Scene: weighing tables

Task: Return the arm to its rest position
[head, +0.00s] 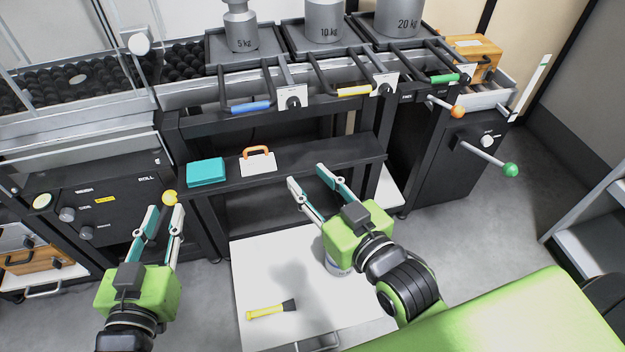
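My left gripper (160,222) is at the lower left with its two fingers apart and nothing between them. It is in front of the dark cabinet marked ROLL. My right gripper (312,186) is near the centre, above the white surface, with its fingers spread and empty. Both gripper bodies are green. A grey cylindrical object (338,268) shows in part under my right gripper, mostly hidden by it.
A yellow-handled tool (270,309) lies on the white surface (252,262). The dark shelf (330,154) holds a teal box (206,172) and a white item with an orange handle (258,161). Weights (240,28) stand behind. Levers with orange and green knobs (510,170) jut out at right.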

